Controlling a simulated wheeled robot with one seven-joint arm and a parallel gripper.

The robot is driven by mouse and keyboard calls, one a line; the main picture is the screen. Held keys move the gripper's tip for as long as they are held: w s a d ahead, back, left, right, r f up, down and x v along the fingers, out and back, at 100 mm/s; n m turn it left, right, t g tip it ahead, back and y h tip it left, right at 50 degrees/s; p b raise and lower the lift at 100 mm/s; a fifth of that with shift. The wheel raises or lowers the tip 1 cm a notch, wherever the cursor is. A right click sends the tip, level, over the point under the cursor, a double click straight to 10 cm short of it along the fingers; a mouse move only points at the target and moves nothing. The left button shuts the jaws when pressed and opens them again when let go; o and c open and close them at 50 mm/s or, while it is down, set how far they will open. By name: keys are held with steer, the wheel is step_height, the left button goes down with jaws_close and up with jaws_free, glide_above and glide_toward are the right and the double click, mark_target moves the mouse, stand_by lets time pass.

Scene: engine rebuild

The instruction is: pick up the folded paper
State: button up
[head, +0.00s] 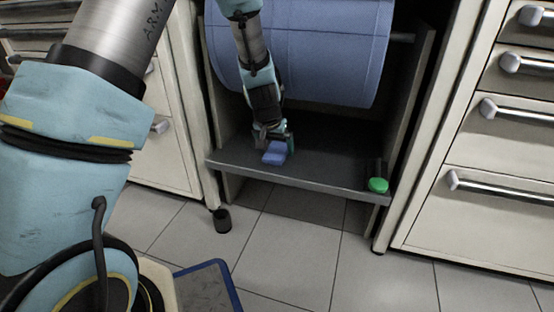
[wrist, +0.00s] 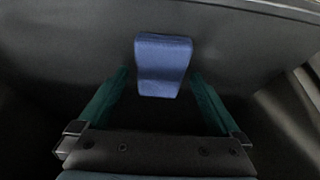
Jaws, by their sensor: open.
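The folded paper (head: 274,153) is a small blue block-like piece lying on the dark shelf (head: 330,182) under a large blue roll. In the wrist view the folded paper (wrist: 162,64) lies between and slightly beyond the fingertips, with a gap on each side. My gripper (head: 274,140) is just above and behind it in the head view, pointing down. In the wrist view my gripper (wrist: 160,76) shows its two green fingers spread apart, with nothing held. The near part of the paper shows clearly; its far edge is partly behind my gripper in the head view.
The big blue roll (head: 300,50) hangs close above the shelf, behind my arm. A green-capped item (head: 378,185) stands at the shelf's right end. Side panels bound the shelf, with drawer cabinets (head: 490,150) on the right. The shelf between paper and green cap is clear.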

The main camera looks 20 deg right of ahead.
steer(key=shift+w+d+f, duration=0.15)
steer(key=shift+w+f, duration=0.05)
steer(key=shift+f, duration=0.4)
steer(key=shift+c, duration=0.2)
steer(key=c, duration=1.2)
steer(key=shift+r, duration=0.1)
steer(key=shift+r+p, duration=0.45)
steer(key=s+a+p, duration=0.4)
steer(key=s+a, duration=0.8)
steer(key=s, duration=0.1)
steer(key=shift+s+a+r, duration=0.15)
steer(key=shift+r, duration=0.1)
